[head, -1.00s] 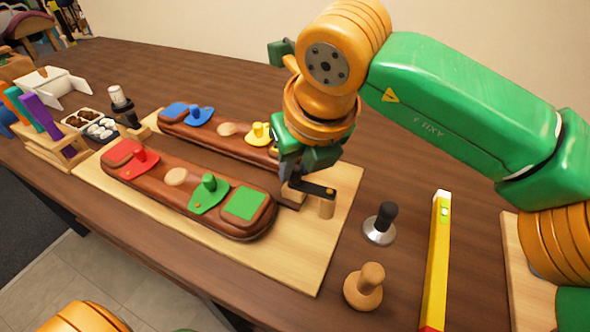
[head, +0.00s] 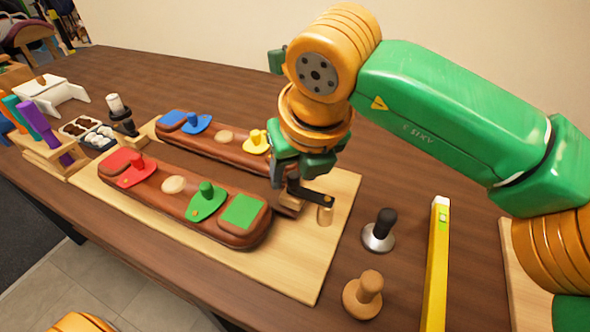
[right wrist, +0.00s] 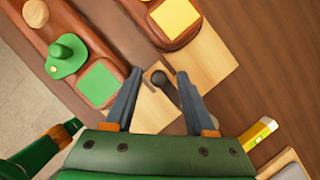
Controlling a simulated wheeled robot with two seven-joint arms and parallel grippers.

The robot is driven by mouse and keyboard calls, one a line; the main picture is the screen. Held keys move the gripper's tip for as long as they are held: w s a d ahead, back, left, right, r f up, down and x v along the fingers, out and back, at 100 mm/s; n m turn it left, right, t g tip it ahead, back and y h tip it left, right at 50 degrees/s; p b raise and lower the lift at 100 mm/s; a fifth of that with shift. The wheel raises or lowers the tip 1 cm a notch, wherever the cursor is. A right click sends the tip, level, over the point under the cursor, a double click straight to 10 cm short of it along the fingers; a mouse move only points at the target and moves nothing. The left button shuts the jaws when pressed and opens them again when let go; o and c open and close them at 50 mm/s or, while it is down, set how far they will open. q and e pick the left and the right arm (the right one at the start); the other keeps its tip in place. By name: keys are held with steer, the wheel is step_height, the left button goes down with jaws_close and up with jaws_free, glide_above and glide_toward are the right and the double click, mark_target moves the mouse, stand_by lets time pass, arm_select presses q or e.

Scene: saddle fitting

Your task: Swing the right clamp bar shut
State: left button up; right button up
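The right clamp bar (head: 312,196) is a short dark bar at the right end of the wooden board (head: 300,277). In the head view it reaches from under my right gripper toward a short wooden post (head: 325,215). My right gripper (head: 290,180) points down over the bar's near-post end region. In the right wrist view, my right gripper's fingers (right wrist: 156,85) are apart, with the dark bar (right wrist: 162,82) showing between them. I cannot tell whether a finger touches it. A brown saddle-like base with red and green pieces (head: 174,208) lies beside it.
A second brown base with blue and yellow pieces (head: 200,146) lies behind. A black-handled tamper (head: 379,232), a wooden knob (head: 364,295) and a yellow level (head: 437,260) stand or lie to the right. Tools in a rack (head: 62,168) are at the left.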

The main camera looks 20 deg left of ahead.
steer(key=v, duration=0.7)
